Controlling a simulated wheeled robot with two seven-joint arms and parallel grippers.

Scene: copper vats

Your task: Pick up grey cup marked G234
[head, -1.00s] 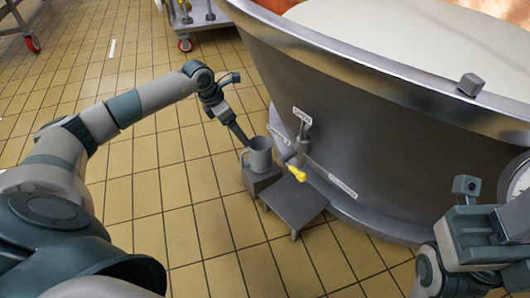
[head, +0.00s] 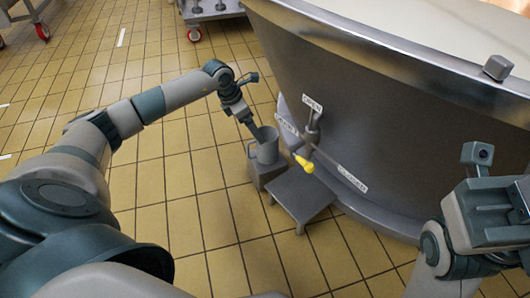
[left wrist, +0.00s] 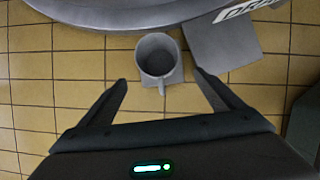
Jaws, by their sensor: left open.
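The grey cup (head: 266,150) stands upright on a small grey block (head: 262,174) beside the vat in the head view. Its handle is on the left there. In the left wrist view the cup (left wrist: 157,56) is seen from above and looks empty, with its handle pointing toward my gripper. No marking on it can be read. My left gripper (left wrist: 161,88) is open, and the cup shows beyond and between its two fingers. In the head view the left gripper (head: 259,136) is close to the cup's rim; I cannot tell if it touches. My right gripper's fingers are not visible.
The large metal vat (head: 390,110) fills the right side. A valve with a yellow handle (head: 304,163) sticks out near the cup. A low grey step (head: 300,193) stands right of the block. The tiled floor (head: 200,220) on the left is clear.

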